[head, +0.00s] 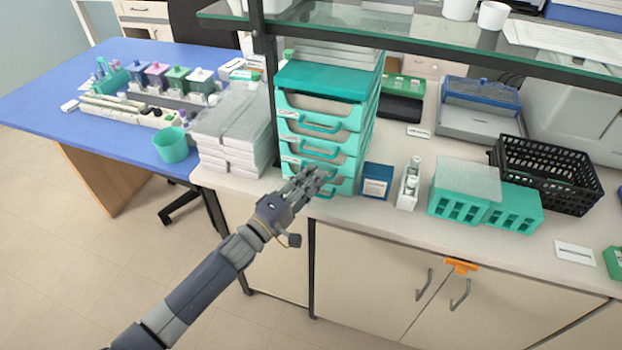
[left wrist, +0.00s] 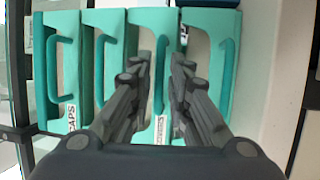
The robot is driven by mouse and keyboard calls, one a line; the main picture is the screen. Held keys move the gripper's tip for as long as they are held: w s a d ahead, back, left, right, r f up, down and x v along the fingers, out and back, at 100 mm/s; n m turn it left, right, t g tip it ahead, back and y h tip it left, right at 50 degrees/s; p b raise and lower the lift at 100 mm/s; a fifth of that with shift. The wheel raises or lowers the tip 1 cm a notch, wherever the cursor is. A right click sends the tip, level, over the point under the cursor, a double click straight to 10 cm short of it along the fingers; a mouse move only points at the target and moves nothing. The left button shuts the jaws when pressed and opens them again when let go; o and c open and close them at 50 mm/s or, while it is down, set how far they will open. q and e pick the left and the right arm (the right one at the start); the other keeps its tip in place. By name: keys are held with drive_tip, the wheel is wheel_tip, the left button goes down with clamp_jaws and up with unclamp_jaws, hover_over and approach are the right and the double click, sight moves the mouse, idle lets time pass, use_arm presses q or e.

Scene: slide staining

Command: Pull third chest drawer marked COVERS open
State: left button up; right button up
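The teal drawer chest (head: 322,80) stands on the bench with several drawers stacked, each with a loop handle. All the drawers look shut. My left gripper (head: 313,174) is at the front of the lower drawers and hides part of them. In the left wrist view the chest appears turned sideways. There, my left gripper (left wrist: 160,58) is open, with one finger on each side of the third drawer's handle (left wrist: 159,82). I cannot tell whether the fingers touch it. The small white label (left wrist: 160,129) on this drawer is partly hidden and hard to read. My right gripper is not in view.
A stack of grey-white boxes (head: 228,130) stands close left of the chest, beside a black shelf post. A blue box (head: 377,181) and a white holder (head: 409,184) stand to its right. A glass shelf (head: 420,42) runs above. The floor in front is clear.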

use_arm(q)
clamp_jaws()
drive_tip(key=shift+s, duration=0.1)
drive_tip(key=shift+s+a, duration=0.1)
drive_tip(key=shift+s, duration=0.1)
drive_tip(key=s+a+p, duration=0.2)
drive_tip(key=s+p, duration=0.2)
drive_tip(key=s, duration=0.4)
drive_tip(key=s+a+p, duration=0.3)
drive_tip(key=s, duration=0.6)
drive_tip(key=shift+s+a+p, duration=0.25)
drive_tip(key=shift+a+p, duration=0.1)
